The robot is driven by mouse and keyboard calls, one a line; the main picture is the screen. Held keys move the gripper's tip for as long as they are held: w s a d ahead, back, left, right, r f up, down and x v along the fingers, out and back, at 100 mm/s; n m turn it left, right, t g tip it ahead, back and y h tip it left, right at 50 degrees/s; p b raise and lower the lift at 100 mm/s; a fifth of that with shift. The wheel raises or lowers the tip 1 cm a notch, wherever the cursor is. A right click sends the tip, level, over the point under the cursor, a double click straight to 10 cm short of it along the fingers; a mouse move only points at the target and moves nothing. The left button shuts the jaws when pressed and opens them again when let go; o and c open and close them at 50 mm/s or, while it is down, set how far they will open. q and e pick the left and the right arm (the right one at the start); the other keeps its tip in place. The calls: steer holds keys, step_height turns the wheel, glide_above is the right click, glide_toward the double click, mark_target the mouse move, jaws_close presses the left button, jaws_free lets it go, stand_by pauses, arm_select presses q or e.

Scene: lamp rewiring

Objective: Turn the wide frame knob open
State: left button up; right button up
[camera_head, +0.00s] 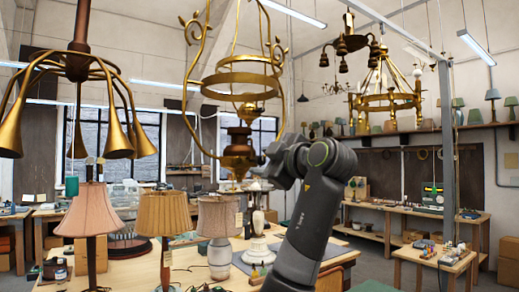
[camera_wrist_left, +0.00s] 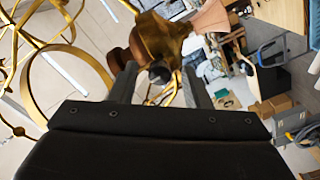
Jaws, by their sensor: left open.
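A brass scrolled hanging frame (camera_head: 242,78) with rings and a turned lower body (camera_head: 238,155) hangs in the middle of the head view. My left gripper (camera_head: 262,168) is at the right side of this lower body. In the left wrist view my left gripper (camera_wrist_left: 158,88) is open, with its two fingers pointing at the brass body (camera_wrist_left: 160,38). A small dark round part shows between the fingers; I cannot tell whether it is the knob or whether the fingers touch it. A reddish-brown rounded part (camera_wrist_left: 118,58) shows beside the left finger. My right gripper is not in view.
A brass multi-arm fixture (camera_head: 78,65) hangs at the left. Shaded lamps (camera_head: 90,212) stand on the bench below, including a grey-beige one (camera_head: 219,217) under the frame. Another ringed chandelier (camera_head: 388,101) hangs at the back right. The right-hand floor is partly clear.

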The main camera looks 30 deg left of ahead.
arm_select(q)
steer(key=shift+p+x, duration=0.35)
steer(key=shift+x, duration=0.85)
steer(key=shift+d, duration=0.1)
jaws_close()
